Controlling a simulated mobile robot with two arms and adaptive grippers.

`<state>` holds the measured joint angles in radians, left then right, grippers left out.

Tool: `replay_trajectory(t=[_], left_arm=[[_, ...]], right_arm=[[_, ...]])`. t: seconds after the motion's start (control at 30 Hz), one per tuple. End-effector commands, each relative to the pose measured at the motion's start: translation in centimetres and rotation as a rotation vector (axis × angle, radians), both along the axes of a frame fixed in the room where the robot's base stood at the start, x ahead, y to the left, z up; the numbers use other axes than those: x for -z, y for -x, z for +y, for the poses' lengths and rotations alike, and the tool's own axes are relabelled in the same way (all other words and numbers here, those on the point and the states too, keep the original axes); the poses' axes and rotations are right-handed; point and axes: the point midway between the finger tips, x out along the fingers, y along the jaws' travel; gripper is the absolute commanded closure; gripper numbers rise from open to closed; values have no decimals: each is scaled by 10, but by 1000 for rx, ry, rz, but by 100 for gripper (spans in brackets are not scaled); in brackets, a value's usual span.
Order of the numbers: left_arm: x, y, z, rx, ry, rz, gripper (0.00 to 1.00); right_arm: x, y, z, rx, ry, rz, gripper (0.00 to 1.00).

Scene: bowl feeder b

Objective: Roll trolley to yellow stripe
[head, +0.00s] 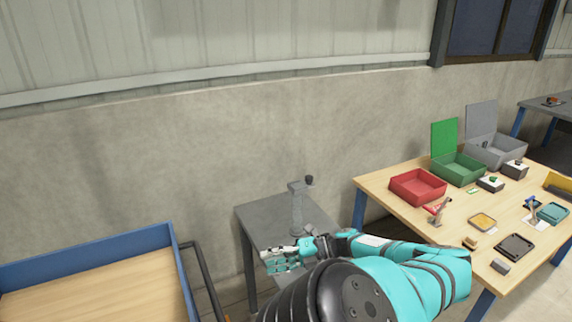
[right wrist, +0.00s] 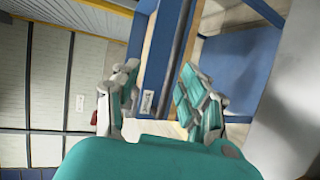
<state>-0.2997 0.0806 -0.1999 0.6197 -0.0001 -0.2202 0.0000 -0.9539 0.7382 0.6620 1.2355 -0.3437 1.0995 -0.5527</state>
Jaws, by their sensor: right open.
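The trolley (head: 178,262) is at the lower left of the head view, with a blue rim, a wooden deck and a dark handle bar (head: 204,280) on its right side. My right gripper (head: 280,262) is to the right of the handle, apart from it in the picture, in front of a small grey table. In the right wrist view my right gripper (right wrist: 158,100) is open, its two fingers apart. A blue beam (right wrist: 158,60) shows beyond and between them; I cannot tell whether it belongs to the trolley. A yellow band (right wrist: 98,14) crosses the top left there; whether it is the stripe is unclear.
The grey table (head: 262,217) carries a grey stand (head: 297,207) with a dark knob. A wooden workbench (head: 395,208) at the right holds a red bin (head: 418,186), a green bin (head: 459,168) and small parts. A concrete wall (head: 150,160) runs behind.

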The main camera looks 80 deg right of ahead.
Motion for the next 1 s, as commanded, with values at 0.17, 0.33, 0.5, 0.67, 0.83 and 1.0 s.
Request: replay_trajectory(t=[0.17, 0.33, 0.5, 0.67, 0.83, 1.0], left_arm=[[-3, 0, 0, 0, 0, 0, 60], [-4, 0, 0, 0, 0, 0, 60], [-6, 0, 0, 0, 0, 0, 60], [-6, 0, 0, 0, 0, 0, 60], [-6, 0, 0, 0, 0, 0, 60], [-11, 0, 0, 0, 1, 0, 60]], right_arm=[[-3, 12, -4, 1, 0, 1, 56], [-5, 23, -8, 1, 1, 1, 56], [-6, 33, -11, 1, 1, 1, 56], [-7, 36, -11, -1, 0, 0, 56], [-7, 36, -11, 0, 0, 0, 56], [-9, 35, -11, 0, -1, -3, 56]])
